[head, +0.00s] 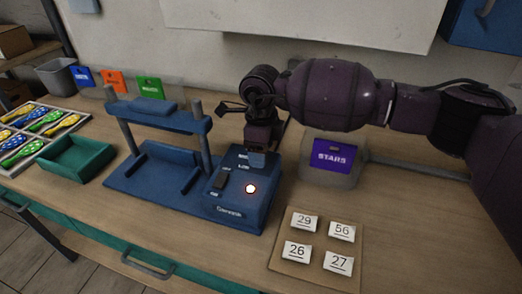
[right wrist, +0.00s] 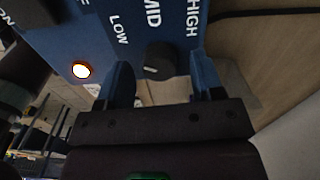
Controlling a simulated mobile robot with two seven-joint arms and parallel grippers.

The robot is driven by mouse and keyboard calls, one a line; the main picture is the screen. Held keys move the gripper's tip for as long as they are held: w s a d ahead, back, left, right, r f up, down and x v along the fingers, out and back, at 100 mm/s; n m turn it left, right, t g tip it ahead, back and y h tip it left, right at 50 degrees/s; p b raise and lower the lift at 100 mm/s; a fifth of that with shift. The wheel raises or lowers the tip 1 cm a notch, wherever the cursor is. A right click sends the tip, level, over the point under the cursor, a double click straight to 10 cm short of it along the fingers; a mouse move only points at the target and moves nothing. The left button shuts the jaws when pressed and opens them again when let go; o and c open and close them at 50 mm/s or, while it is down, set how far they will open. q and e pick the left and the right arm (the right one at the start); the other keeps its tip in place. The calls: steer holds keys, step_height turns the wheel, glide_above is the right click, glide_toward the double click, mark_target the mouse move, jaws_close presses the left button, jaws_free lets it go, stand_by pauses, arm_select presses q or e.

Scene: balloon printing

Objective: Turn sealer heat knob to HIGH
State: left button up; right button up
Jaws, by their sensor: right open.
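The blue sealer (head: 235,203) stands on the bench, with its control box at its right end. In the right wrist view the box's face (right wrist: 100,35) carries the labels LOW, MID and HIGH beside a dark round heat knob (right wrist: 158,58). My right gripper (right wrist: 162,78) is open, with one blue finger on each side of the knob; I cannot tell whether they touch it. I cannot tell which label the knob points to. In the head view my right gripper (head: 257,160) is over the box and hides the knob. My left gripper is not in view.
A lit orange-white lamp (head: 250,188) and a dark switch (head: 220,179) are on the box. A purple STARS pouch (head: 332,156) stands to its right. A board with number cards (head: 291,284) lies in front. A green tray (head: 76,158) sits at left.

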steer(key=shift+f, duration=0.2)
steer(key=c, duration=0.9)
steer(key=shift+r, duration=0.1)
